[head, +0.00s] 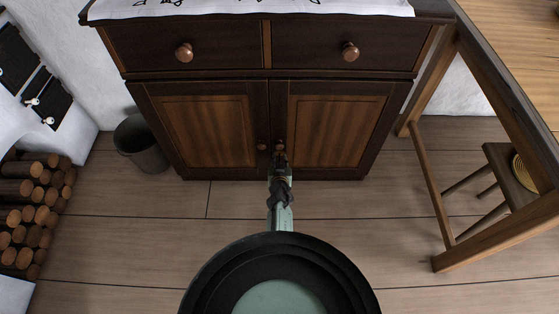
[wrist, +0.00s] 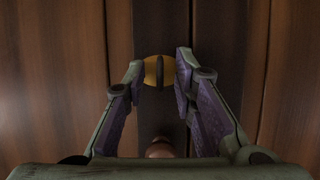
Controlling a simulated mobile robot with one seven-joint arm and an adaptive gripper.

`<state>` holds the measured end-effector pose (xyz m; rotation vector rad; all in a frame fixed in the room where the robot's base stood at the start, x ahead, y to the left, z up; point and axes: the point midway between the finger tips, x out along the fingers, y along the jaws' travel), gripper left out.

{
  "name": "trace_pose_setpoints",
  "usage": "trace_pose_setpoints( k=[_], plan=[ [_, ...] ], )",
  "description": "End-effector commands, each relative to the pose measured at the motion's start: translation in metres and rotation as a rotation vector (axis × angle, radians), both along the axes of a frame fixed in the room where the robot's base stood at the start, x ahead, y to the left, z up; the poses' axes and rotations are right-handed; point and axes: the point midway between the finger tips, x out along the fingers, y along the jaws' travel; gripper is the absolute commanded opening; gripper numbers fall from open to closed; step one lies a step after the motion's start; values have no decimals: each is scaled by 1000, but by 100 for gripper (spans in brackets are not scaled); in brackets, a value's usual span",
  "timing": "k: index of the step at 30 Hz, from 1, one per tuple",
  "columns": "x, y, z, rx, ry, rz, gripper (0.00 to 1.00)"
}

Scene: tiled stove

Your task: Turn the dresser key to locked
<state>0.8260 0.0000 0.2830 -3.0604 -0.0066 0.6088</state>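The dark brown dresser (head: 270,91) stands ahead, with two drawers above two closed doors. In the wrist view a round brass plate (wrist: 149,72) sits on the dark strip between the door panels. A dark upright bar (wrist: 159,72) crosses its middle; it looks like the key seen edge-on, standing vertical. My gripper (wrist: 160,66) is open, with one finger on either side of the plate and bar and a gap between the fingertips and the bar. In the head view my gripper (head: 280,160) is at the dresser's door seam and hides the key.
A round door knob (wrist: 158,148) shows below the plate, between my fingers. Two copper knobs (head: 184,53) (head: 350,52) are on the drawers. A dark bin (head: 141,146) stands left of the dresser, stacked logs (head: 30,205) further left. A wooden table (head: 520,60) and stool (head: 510,175) stand right.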

Motion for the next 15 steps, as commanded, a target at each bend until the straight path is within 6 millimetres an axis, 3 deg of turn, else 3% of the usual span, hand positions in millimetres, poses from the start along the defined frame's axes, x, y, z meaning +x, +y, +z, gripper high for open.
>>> trace_pose_setpoints(
  k=[10, 15],
  plan=[
    [0, 0, 0, 0, 0, 0, 1],
    [0, 0, 0, 0, 0, 0, 0]
  ],
)
